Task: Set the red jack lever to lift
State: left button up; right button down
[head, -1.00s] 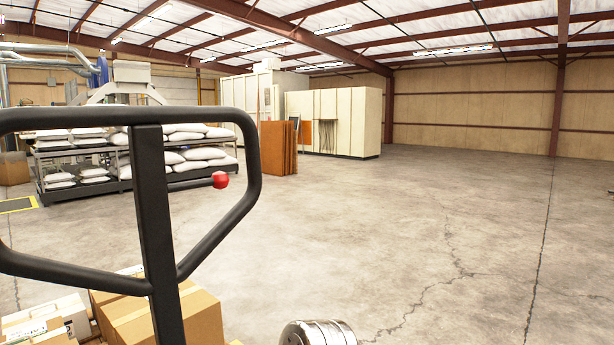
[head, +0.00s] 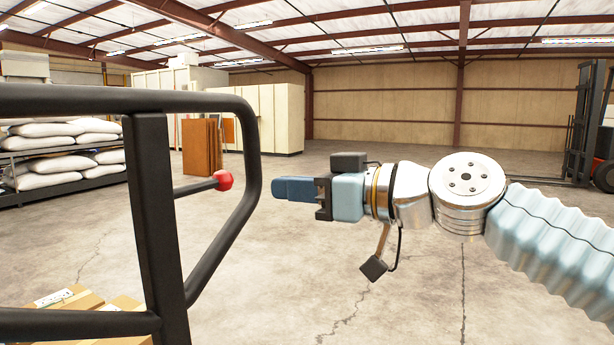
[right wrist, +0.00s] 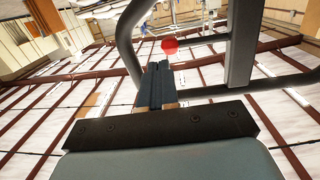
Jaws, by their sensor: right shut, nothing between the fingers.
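The red jack lever (head: 223,180) is a red ball on a thin rod, inside the black loop of the jack handle (head: 152,220). The ball also shows in the right wrist view (right wrist: 169,46), just beyond my fingertips. My right gripper (head: 278,188) reaches in from the right, level with the ball, with its dark blue fingers together and empty. It is just outside the loop's right side, apart from the ball. In the right wrist view the shut fingers (right wrist: 156,68) point toward the ball. My left gripper is not in view.
Cardboard boxes (head: 78,300) lie below the handle. A rack of white sacks (head: 60,165) stands at the left, with brown panels (head: 202,147) behind. A forklift (head: 590,130) stands at the far right. The concrete floor between is clear.

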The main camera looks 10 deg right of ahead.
aim_at(229, 176)
jog(key=shift+n+y, duration=0.4)
jog(key=shift+y, duration=0.1)
jog(key=shift+w+a+r, duration=0.5)
jog(key=shift+w+a, duration=0.5)
jog(key=shift+a, duration=0.7)
jog(key=shift+w+a+r, duration=0.5)
jog(key=shift+w+a, duration=0.5)
jog(key=shift+a, duration=0.65)
jog(key=shift+w+a+r, duration=0.5)
jog(key=shift+w+a, duration=0.5)
jog(key=shift+a, duration=0.7)
jog(key=shift+f+b, duration=1.05)
jog(key=shift+b, duration=0.1)
jog(key=shift+r+p, duration=1.45)
jog(key=shift+r, duration=0.45)
jog(key=b+v, duration=0.3)
jog(key=v, duration=1)
